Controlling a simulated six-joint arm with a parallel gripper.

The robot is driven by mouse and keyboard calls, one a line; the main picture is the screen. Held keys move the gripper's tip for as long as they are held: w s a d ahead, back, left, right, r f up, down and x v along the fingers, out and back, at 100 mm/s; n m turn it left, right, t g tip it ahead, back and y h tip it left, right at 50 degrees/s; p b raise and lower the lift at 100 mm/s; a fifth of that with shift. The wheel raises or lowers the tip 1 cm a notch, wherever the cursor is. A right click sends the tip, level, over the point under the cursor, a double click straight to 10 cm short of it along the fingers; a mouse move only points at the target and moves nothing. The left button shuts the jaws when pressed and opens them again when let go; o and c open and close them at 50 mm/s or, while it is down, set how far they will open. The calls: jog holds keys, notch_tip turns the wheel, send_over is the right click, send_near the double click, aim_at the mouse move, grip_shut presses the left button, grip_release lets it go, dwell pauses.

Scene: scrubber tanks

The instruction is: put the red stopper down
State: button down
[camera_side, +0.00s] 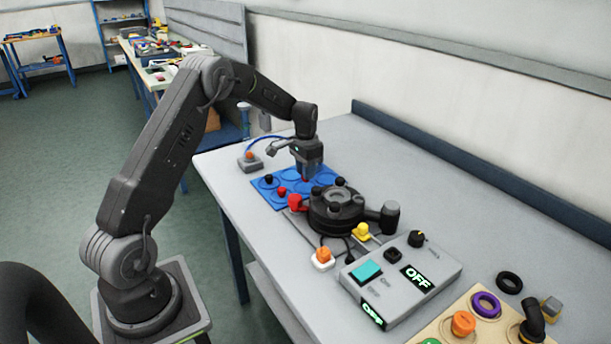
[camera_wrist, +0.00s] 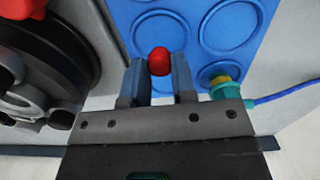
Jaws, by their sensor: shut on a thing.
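My gripper (camera_side: 306,177) is over the blue mat (camera_side: 263,188) with round rings, beside the dark round tank unit (camera_side: 337,208). In the wrist view the gripper (camera_wrist: 159,78) is shut on the red stopper (camera_wrist: 160,60), whose rounded end shows between the two fingers. Empty ring places (camera_wrist: 158,36) of the mat show behind it. I cannot tell whether the stopper touches the mat. Another small red piece (camera_side: 282,191) and a black knobbed piece (camera_side: 268,179) stand on the mat.
A red cap (camera_side: 295,202) sits on the unit's left side, near the mat. A grey control box (camera_side: 400,277) reading OFF, and yellow (camera_side: 361,231) and orange (camera_side: 323,257) pieces stand in front. A blue cable (camera_side: 265,141) runs behind the mat. The table's back right is clear.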

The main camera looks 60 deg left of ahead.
jog(key=shift+f, duration=0.95)
jog(key=shift+f, duration=0.2)
jog(key=c, duration=0.9)
grip_release()
jog(key=shift+c, duration=0.2)
